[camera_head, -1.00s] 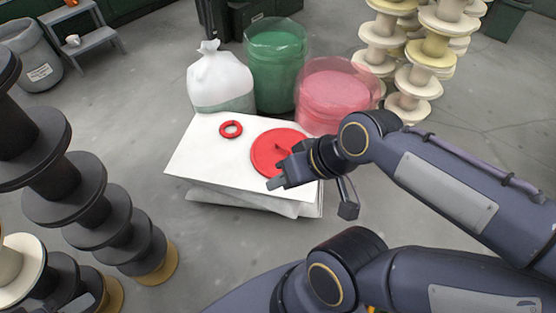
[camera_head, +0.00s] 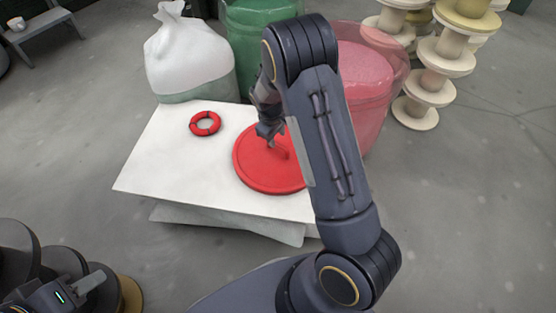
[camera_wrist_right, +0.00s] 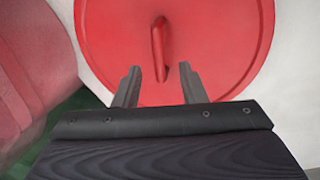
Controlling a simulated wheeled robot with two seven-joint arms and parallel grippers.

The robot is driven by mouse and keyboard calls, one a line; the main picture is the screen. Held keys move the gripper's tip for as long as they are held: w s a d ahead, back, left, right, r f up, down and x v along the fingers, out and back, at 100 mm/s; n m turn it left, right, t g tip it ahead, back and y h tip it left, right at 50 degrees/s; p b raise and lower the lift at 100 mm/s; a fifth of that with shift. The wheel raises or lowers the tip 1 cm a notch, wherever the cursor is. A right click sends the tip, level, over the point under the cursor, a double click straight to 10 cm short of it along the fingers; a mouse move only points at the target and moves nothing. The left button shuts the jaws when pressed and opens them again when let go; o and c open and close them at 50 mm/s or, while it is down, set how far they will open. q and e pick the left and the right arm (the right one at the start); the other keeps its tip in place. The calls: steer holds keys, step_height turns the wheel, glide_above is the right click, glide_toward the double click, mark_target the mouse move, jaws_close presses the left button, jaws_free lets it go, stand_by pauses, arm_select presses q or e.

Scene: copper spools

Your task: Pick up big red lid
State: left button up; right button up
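The big red lid (camera_head: 255,171) lies flat on the white-topped stack, with a raised bar handle (camera_head: 288,141) across its middle. My right gripper (camera_head: 270,138) hangs over the lid, and my right arm hides the lid's right part. In the right wrist view, the lid (camera_wrist_right: 215,45) fills the centre. My right gripper (camera_wrist_right: 160,68) is open there, its fingertips on either side of the lower end of the handle (camera_wrist_right: 158,50). I cannot tell whether they touch the lid. My left gripper (camera_head: 88,283) is at the lower left, away from the lid; its opening is unclear.
A small red ring (camera_head: 205,124) lies on the white top (camera_head: 160,165), left of the lid. Behind stand a white bag (camera_head: 190,55), a green bin (camera_head: 243,50) and a translucent red bin (camera_head: 375,105). Pale spools (camera_head: 447,57) stand right; dark spools (camera_head: 18,255) stand lower left.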

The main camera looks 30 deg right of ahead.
mark_target(278, 144)
steer(key=f, duration=0.1)
steer(key=f+b, duration=0.1)
steer(key=f, duration=0.1)
steer(key=shift+w+d, duration=0.15)
steer(key=shift+d, duration=0.15)
steer(key=f, duration=0.1)
steer(key=f+b, duration=0.1)
steer(key=f, duration=0.1)
steer(key=d+f+b, duration=0.1)
steer(key=shift+w+f, duration=0.35)
steer(key=shift+w, duration=0.05)
steer(key=shift+a+r, duration=0.1)
jaws_close()
